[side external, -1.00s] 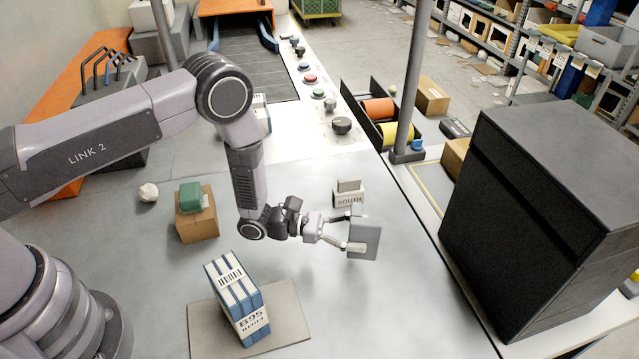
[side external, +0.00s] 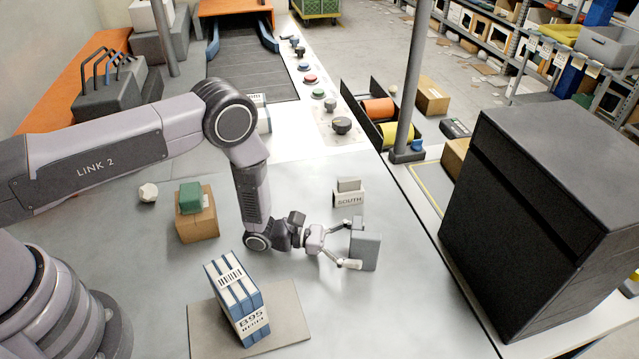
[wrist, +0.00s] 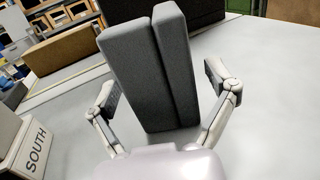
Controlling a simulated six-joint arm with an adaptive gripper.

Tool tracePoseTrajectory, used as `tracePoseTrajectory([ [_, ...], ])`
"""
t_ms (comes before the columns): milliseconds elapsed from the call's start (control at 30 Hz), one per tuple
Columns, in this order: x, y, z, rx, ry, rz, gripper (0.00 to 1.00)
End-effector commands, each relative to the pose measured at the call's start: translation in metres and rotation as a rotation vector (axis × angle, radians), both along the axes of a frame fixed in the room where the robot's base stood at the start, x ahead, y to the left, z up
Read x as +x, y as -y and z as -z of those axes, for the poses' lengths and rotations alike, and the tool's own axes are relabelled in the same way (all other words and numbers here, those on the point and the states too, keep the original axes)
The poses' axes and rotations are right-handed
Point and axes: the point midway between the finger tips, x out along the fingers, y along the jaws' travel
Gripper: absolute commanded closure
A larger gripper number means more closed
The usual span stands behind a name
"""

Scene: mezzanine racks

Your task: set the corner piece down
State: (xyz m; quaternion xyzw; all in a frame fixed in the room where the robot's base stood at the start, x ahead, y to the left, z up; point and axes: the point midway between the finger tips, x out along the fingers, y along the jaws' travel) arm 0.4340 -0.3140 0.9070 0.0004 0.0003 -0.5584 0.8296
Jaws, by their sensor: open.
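The corner piece (side external: 366,250) is a grey padded block standing upright on the grey table, toward its right side. In the wrist view the corner piece (wrist: 152,68) shows two tall grey faces meeting along a vertical groove. My gripper (side external: 354,244) is open, with its fingers spread on either side of the piece. In the wrist view the fingers of my gripper (wrist: 165,90) stand apart from the piece, with a gap on both sides. The base of the piece is partly hidden by my gripper's body.
A box marked SOUTH (side external: 349,198) stands just behind my gripper. A bundle of blue-and-white boxes (side external: 238,300) stands on a cardboard sheet (side external: 292,318) in front. A small carton with a green item (side external: 197,222) is at left. A large black cabinet (side external: 545,220) stands at right.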

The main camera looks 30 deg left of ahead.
Motion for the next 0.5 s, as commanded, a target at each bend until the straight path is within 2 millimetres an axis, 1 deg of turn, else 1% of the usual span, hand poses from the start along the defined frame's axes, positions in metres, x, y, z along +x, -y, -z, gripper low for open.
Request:
tracePoseTrajectory([
  [233, 0.0, 0.0, -0.003, 0.0, 0.0, 0.0, 0.15],
  [267, -0.001, -0.002, -0.003, 0.001, -0.001, -0.001, 0.15],
  [367, -0.005, -0.016, -0.002, 0.003, -0.003, -0.004, 0.15],
  [500, -0.016, -0.044, -0.002, 0.001, -0.005, -0.006, 0.15],
])
